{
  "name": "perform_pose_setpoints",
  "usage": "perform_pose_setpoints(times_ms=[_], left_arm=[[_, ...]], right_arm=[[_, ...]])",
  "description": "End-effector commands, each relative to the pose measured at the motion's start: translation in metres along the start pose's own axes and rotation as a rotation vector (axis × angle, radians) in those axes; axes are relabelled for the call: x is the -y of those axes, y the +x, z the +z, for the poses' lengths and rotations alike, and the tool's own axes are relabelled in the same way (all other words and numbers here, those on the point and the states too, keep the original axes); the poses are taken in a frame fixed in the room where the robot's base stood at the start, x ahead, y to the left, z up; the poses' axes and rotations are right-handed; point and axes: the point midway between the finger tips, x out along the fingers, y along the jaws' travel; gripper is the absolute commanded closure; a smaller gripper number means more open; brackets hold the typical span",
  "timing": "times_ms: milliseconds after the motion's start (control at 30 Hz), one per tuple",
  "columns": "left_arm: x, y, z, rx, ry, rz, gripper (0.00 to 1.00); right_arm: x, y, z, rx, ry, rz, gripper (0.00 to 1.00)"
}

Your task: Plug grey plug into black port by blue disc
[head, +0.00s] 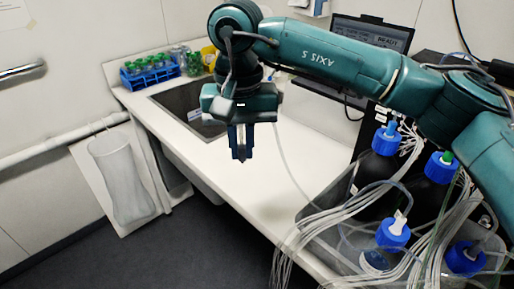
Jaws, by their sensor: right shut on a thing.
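My right gripper (241,155) points down above the worktop's front edge, near the sink. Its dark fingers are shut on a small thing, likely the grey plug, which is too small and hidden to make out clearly. A thin pale tube (286,165) runs from behind the gripper down toward the bottles. I cannot make out the black port or tell which blue part is the blue disc. My left gripper is not in view.
A sink (190,108) and a blue rack of tubes (150,76) are at the left back. A monitor (372,32) stands behind my arm. The middle worktop (245,190) is clear.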

Motion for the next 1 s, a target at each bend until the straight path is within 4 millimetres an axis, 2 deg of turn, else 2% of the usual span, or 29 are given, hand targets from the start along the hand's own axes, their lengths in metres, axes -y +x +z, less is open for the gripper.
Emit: perform_pose_setpoints(times_ms=[267,367,467,567,700,800,900,1000], left_arm=[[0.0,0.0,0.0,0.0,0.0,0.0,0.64],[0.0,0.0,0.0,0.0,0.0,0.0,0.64],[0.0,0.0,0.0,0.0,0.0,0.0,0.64],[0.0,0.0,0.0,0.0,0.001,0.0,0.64],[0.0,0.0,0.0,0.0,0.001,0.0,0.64],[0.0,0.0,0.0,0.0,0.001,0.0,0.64],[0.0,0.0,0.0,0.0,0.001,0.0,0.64],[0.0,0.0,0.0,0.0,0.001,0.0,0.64]], right_arm=[[0.0,0.0,0.0,0.0,0.001,0.0,1.0],[-0.007,0.005,-0.001,0.0,0.004,-0.002,1.0],[-0.029,0.021,-0.003,0.002,0.011,-0.006,1.0],[-0.066,0.048,-0.001,0.001,0.018,-0.011,1.0],[-0.121,0.09,0.014,-0.001,0.021,-0.013,1.0],[-0.153,0.114,0.031,-0.001,0.017,-0.009,1.0],[-0.176,0.13,0.048,0.0,0.011,-0.004,1.0],[-0.189,0.139,0.059,0.001,0.006,-0.002,1.0]])
